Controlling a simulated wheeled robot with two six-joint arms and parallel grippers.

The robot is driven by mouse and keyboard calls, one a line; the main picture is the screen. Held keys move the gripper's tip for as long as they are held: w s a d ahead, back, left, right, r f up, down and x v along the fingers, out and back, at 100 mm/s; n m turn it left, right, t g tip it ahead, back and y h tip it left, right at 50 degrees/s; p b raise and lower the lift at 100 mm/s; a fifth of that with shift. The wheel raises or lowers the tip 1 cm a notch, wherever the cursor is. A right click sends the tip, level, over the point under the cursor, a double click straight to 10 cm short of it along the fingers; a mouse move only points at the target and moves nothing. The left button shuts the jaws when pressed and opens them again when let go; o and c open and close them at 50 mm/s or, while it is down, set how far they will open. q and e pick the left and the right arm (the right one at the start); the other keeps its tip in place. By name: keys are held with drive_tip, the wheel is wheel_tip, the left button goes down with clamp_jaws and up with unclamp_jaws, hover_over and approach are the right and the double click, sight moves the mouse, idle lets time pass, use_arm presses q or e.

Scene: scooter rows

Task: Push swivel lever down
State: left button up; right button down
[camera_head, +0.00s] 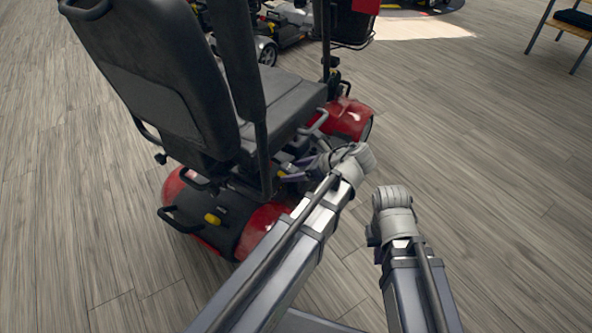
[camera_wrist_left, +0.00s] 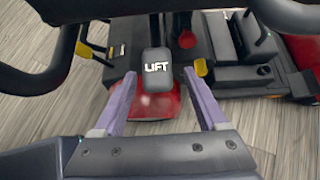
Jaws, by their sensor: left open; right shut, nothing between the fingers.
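A red and black mobility scooter (camera_head: 225,105) stands to the left in the head view. In the left wrist view, a dark pad marked "LIFT" (camera_wrist_left: 157,72) shows below the seat, between and beyond the fingertips of my left gripper (camera_wrist_left: 160,88). The left gripper is open, with its purple fingers apart. In the head view the left gripper (camera_head: 292,176) is beside the scooter under the seat. Yellow-tipped levers show left (camera_wrist_left: 85,50) and right (camera_wrist_left: 201,68) of the pad. I cannot tell which part is the swivel lever. My right gripper's fingers are hidden.
The black seat (camera_head: 280,100) and its armrest (camera_head: 240,60) overhang the left gripper. Another scooter (camera_head: 285,22) stands behind. A chair (camera_head: 570,22) is at the top right. The wood floor (camera_head: 490,180) on the right is clear.

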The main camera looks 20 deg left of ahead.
use_arm(q)
drive_tip(key=shift+r, duration=0.15)
wheel_tip(320, 180, up, 10)
drive_tip(key=p, duration=1)
drive_tip(key=s+d+f+n+g+h+p, duration=0.4)
drive_tip(key=s+d+n+h, duration=0.5)
drive_tip(key=s+d+n, duration=0.7)
wheel_tip(320, 180, up, 36)
drive_tip(key=w+t+p, duration=0.1)
drive_tip(key=p, duration=3.5)
drive_tip(key=shift+w+a+n+p, duration=0.25)
drive_tip(key=shift+w+n+p, duration=0.05)
drive_tip(key=shift+n+p, duration=0.1)
